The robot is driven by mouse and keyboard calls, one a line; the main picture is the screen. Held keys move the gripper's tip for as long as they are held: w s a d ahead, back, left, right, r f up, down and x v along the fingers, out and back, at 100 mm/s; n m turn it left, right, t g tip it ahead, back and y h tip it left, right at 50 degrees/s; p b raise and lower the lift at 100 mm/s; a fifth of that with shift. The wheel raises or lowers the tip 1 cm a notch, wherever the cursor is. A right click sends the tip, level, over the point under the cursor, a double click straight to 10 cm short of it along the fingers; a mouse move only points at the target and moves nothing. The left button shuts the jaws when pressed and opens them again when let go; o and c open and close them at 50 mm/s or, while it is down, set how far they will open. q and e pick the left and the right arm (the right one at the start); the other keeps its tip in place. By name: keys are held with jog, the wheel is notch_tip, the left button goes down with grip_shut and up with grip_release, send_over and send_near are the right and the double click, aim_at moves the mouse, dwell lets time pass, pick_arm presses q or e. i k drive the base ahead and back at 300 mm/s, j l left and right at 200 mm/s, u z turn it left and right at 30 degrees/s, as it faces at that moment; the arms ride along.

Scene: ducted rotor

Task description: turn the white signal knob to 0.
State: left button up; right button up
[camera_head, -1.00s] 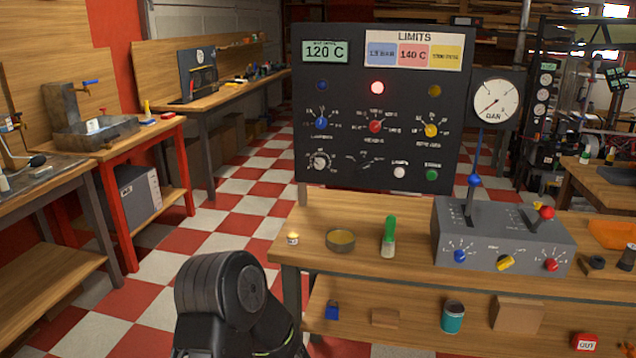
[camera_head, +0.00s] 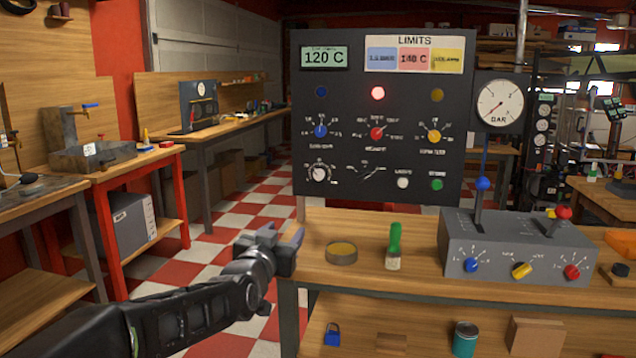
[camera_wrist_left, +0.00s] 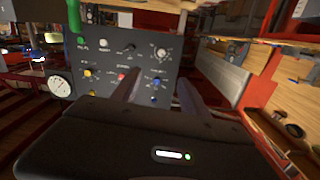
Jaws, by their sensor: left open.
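The white signal knob (camera_head: 319,174) sits at the lower left of the dark upright panel (camera_head: 350,215), below the blue knob (camera_head: 320,130). Its pointer setting is too small to read. It also shows in the left wrist view (camera_wrist_left: 161,53), where the panel appears upside down. My left gripper (camera_head: 292,238) is open and empty, at the left end of the bench, below and to the left of the white knob and apart from it. Its two fingers (camera_wrist_left: 158,92) point toward the panel in the wrist view. My right gripper is not in view.
The panel also has a red knob (camera_head: 377,133), a yellow knob (camera_head: 434,136) and a lit red lamp (camera_head: 378,93). On the bench are a round tin (camera_head: 341,253), a green-handled brush (camera_head: 394,246) and a grey lever box (camera_head: 517,247). The floor left of the bench is clear.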

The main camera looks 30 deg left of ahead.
aim_at(319, 174)
jog(key=i+j, duration=0.25)
jog(key=i, duration=0.2)
jog(key=i+j, duration=0.2)
jog(key=i, duration=0.2)
